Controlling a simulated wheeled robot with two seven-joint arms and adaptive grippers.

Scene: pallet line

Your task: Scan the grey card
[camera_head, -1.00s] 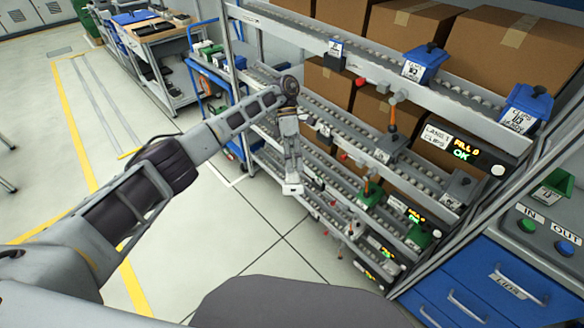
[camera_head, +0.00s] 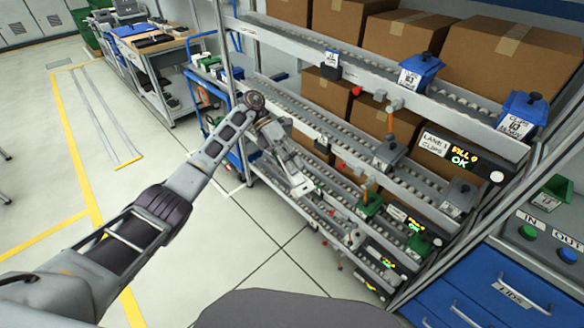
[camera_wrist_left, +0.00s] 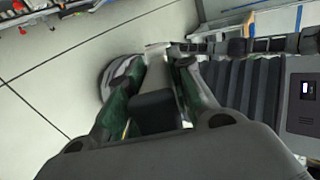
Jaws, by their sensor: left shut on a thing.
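My left gripper (camera_head: 299,186) hangs in front of the roller rack, over the floor to its left. In the left wrist view its two dark fingers with green parts (camera_wrist_left: 155,85) are closed around a grey thing with a pale far end (camera_wrist_left: 154,48). I cannot tell whether this thing is the grey card. No grey card can be made out for certain elsewhere. My right gripper is not in view.
The roller rack (camera_head: 345,130) carries cardboard boxes (camera_head: 510,45), blue bins (camera_head: 420,72) and lit signs (camera_head: 462,158). Blue drawers (camera_head: 500,290) stand at lower right. A blue trolley (camera_head: 215,100) and a workbench (camera_head: 165,45) stand behind.

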